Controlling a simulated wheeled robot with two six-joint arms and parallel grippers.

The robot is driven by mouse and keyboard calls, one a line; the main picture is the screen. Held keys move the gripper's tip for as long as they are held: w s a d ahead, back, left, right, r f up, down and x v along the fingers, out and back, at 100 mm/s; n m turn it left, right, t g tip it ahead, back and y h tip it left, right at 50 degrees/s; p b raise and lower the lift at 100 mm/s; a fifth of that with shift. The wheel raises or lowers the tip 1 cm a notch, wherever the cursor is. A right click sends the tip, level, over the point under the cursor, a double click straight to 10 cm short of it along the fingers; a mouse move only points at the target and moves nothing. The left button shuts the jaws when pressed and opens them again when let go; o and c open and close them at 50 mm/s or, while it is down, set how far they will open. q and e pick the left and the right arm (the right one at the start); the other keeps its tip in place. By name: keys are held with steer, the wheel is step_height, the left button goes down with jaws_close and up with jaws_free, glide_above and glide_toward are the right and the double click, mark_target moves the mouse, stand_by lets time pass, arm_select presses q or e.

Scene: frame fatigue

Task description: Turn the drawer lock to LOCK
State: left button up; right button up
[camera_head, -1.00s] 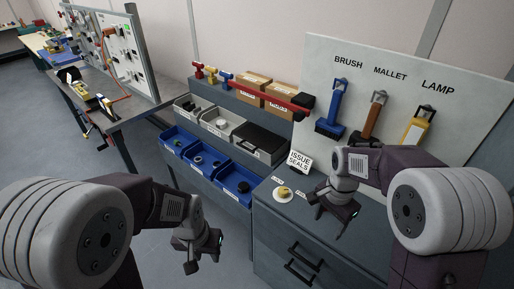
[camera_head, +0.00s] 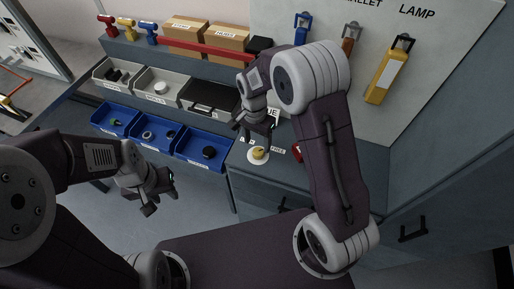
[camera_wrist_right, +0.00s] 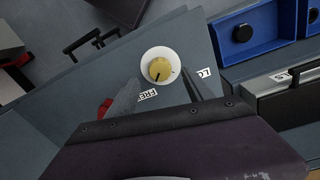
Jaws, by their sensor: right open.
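The drawer lock is a yellow knob (camera_head: 258,154) on a round white plate on the grey cabinet top. In the right wrist view the knob (camera_wrist_right: 160,69) has a dark pointer mark aimed down-left, toward the FREE label (camera_wrist_right: 146,96). The LOCK label (camera_wrist_right: 204,73), partly hidden by a finger, lies right of the plate. My right gripper (camera_head: 257,131) is open above the lock, its fingers on either side of the knob in the wrist view, without visible contact. My left gripper (camera_head: 160,195) is open and empty, hanging in front of the blue bins.
Blue bins (camera_head: 161,134) and grey bins hold small parts left of the lock. A red object (camera_head: 297,153) sits just right of it. Behind stand boxes (camera_head: 186,32) and a board with hanging tools (camera_head: 387,75). Drawer handles (camera_wrist_right: 82,42) project from the cabinet front.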

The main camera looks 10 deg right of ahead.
mark_target(258, 151)
step_height(258, 151, down, 4)
steer(key=shift+d+f, duration=0.15)
steer(key=shift+s+f, duration=0.15)
steer(key=shift+f, duration=0.1)
steer(key=shift+c, duration=0.2)
jaws_close()
